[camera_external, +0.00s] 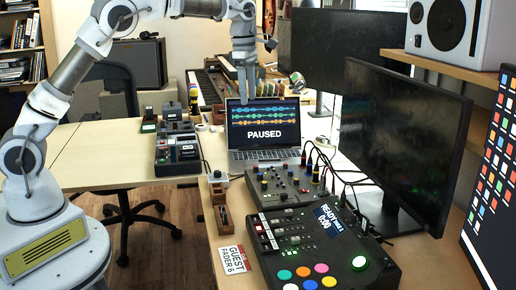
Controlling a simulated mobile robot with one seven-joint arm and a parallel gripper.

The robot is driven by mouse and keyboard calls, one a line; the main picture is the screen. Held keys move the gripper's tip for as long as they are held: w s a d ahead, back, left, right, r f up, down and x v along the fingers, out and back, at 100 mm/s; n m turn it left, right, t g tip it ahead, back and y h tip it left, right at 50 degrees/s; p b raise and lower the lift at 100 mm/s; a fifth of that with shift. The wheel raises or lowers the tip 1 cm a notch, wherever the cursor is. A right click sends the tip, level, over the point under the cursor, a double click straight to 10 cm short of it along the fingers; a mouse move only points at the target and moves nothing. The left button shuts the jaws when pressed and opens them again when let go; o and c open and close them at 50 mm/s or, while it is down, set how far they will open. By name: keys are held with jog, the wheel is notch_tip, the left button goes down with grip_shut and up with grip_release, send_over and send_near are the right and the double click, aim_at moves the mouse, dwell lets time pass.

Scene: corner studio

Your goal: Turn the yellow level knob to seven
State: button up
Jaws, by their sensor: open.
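My gripper (247,88) hangs fingers down near the top edge of the laptop screen in the picture. Its jaws are open, and I see nothing held between them. A black mixer (287,186) with small knobs and plugged cables lies on the right-hand desk, lower in the picture than my gripper and apart from it. Small yellowish spots show at the mixer's left side (263,183); I cannot tell whether one is the yellow level knob. Its scale and setting are too small to read.
A laptop (264,126) showing "PAUSED" stands behind the mixer. A black console (300,245) with coloured pads and a "READY 0:00" display lies in front. A card (231,261) reads "GUEST FADER 6". Monitors (395,140) stand right. The left tabletop (110,155) is mostly clear.

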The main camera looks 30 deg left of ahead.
jog(key=d+f+n+p, duration=0.2)
jog(key=d+f, duration=0.1)
jog(key=d, duration=0.2)
send_over(264, 182)
notch_tip(264, 182, down, 5)
jog(key=shift+g+y, duration=0.3)
notch_tip(264, 182, down, 18)
jog(key=shift+d+r+b, duration=0.1)
jog(key=shift+b, duration=1.1)
jog(key=shift+c, duration=0.2)
grip_shut()
